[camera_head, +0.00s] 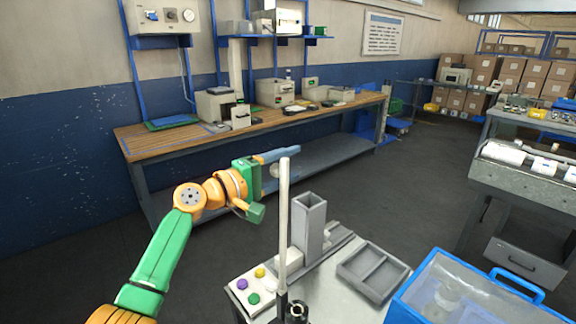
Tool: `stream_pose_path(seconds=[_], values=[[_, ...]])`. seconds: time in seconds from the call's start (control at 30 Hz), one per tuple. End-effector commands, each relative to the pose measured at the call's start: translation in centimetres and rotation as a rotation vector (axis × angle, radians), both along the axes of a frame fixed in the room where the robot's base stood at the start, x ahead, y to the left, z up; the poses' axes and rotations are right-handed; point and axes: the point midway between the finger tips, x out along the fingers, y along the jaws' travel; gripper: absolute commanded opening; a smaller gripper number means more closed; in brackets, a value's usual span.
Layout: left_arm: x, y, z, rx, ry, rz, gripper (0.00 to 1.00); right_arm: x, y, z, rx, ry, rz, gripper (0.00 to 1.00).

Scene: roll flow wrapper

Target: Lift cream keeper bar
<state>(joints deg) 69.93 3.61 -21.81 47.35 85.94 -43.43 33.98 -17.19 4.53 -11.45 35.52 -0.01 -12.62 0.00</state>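A cream bar (284,215) stands upright near the middle of the head view. Its lower end is at a dark fitting at the front of the small machine table. My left gripper (278,160) is up and left of the bar, and its blue-grey tip reaches toward the bar's top in the picture. I cannot tell whether they touch or how far apart they are in depth. I see nothing held in the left gripper, and its finger gap is not clear. My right gripper is not in view.
A button box (252,286) with coloured buttons, a grey upright holder (309,222) and a grey two-part tray (372,272) are on the machine table. A blue-rimmed clear bin (450,262) is at right. A long wooden workbench (160,143) stands behind.

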Motion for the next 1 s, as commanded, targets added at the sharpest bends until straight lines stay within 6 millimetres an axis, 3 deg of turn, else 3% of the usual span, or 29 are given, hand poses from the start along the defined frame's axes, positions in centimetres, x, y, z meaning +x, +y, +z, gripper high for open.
stream_pose_path(seconds=[0.27,0.7,1.0], values=[[-0.2,0.2,0.0,-0.001,-0.002,0.0,0.65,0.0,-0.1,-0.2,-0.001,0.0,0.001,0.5],[-3.6,4.8,-0.4,0.0,-0.003,0.001,0.65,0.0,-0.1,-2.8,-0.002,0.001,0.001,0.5],[-4.4,5.6,0.0,0.0,0.0,0.0,0.65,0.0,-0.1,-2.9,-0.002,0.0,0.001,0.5]])
